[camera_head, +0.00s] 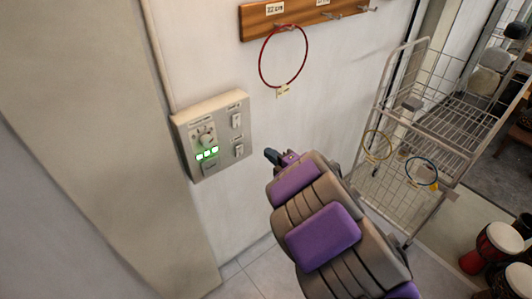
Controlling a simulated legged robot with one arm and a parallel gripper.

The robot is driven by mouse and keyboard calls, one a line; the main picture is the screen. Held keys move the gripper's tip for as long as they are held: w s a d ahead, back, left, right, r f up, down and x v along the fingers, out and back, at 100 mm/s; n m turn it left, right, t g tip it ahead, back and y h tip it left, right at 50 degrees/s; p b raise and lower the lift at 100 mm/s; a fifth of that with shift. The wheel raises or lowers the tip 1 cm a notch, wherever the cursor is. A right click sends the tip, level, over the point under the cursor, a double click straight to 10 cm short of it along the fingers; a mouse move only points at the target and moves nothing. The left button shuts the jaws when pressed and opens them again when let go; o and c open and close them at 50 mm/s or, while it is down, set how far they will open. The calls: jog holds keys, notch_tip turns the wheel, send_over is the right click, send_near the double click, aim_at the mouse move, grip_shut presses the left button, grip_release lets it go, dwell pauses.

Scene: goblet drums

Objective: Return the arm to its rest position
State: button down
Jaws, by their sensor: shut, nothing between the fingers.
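My arm, in purple and grey segments, reaches up from the lower right of the head camera view. My gripper (275,156) is at its tip, small and partly hidden behind the arm's own links. It is shut and holds nothing. It is just right of the grey wall control box (211,135), and I cannot tell whether it touches the wall.
A wooden hook rail (290,14) with a red hoop (284,57) hangs above. A wire cage trolley (437,128) stands right of my arm, with a yellow hoop (377,145) and a blue hoop (421,172). Red goblet drums (492,247) stand at lower right.

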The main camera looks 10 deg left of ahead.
jog(key=w+d+r+m+t+h, duration=0.1)
jog(key=d+r+m+h, duration=0.1)
jog(key=d+m+h, duration=0.3)
jog(key=w+d+r+m+t+h, duration=0.1)
jog(key=w+d+r+m+h, duration=0.15)
jog(key=d, duration=0.45)
jog(key=s+d+r+m+g+h, duration=0.2)
jog(key=s+d+m+h, duration=0.55)
jog(key=d, duration=0.35)
jog(key=s+d+m+g, duration=0.3)
jog(key=s+m+g, duration=0.45)
jog(key=s, duration=1.15)
jog(key=s+a+m+g+y, duration=0.1)
jog(key=s+a+m+g, duration=0.1)
jog(key=s, duration=0.9)
jog(key=s+a+m+g+y, duration=0.2)
jog(key=s+a+g, duration=0.2)
jog(key=s, duration=0.7)
jog(key=shift+s+a, duration=0.2)
jog(key=shift+a, duration=0.25)
jog(key=shift+d+f+m, duration=0.1)
jog(key=shift+m, duration=0.15)
